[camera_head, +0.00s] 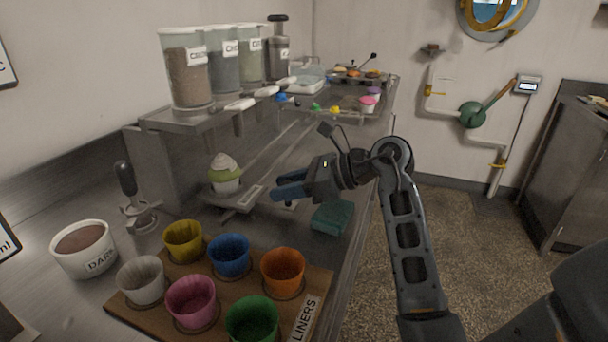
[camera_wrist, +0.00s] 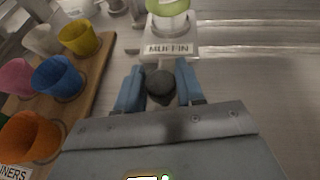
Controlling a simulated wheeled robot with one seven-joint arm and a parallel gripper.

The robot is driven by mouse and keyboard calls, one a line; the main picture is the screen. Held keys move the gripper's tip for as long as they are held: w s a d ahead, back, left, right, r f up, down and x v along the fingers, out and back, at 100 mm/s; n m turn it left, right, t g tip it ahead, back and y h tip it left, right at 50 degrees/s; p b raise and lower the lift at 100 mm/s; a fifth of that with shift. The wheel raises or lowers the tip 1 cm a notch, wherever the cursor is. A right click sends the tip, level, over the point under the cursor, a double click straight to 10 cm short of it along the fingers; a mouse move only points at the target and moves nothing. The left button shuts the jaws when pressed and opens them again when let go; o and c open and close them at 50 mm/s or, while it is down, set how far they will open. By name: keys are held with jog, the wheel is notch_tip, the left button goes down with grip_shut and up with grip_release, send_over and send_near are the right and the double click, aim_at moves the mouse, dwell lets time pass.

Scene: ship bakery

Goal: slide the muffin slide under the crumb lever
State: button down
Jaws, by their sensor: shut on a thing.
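The muffin slide (camera_head: 241,198) is a metal plate on the counter rail, bearing a muffin (camera_head: 225,175) in a green liner with a pale top. In the wrist view its "MUFFIN" label (camera_wrist: 170,48) and the green liner (camera_wrist: 168,7) show beyond my fingers. My gripper (camera_head: 290,188) is low at the slide's right end. In the wrist view its blue fingers (camera_wrist: 159,88) are shut on the slide's dark round knob (camera_wrist: 160,81). Pale levers (camera_head: 240,104) hang below the clear hoppers (camera_head: 187,68); their labels are only partly readable, so I cannot tell which is the crumb lever.
A wooden liner board (camera_head: 235,310) with several coloured cups stands in front. A white "DARK" bowl (camera_head: 84,252) and a dark-handled tool (camera_head: 128,180) are left. A teal block (camera_head: 333,217) lies right of the slide. The metal counter behind the muffin, under the hopper shelf, looks clear.

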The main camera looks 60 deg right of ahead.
jog(key=shift+s+a, duration=0.1)
jog(key=shift+a, duration=1.5)
jog(key=c, duration=0.8)
grip_release()
jog(key=shift+v, duration=3.95)
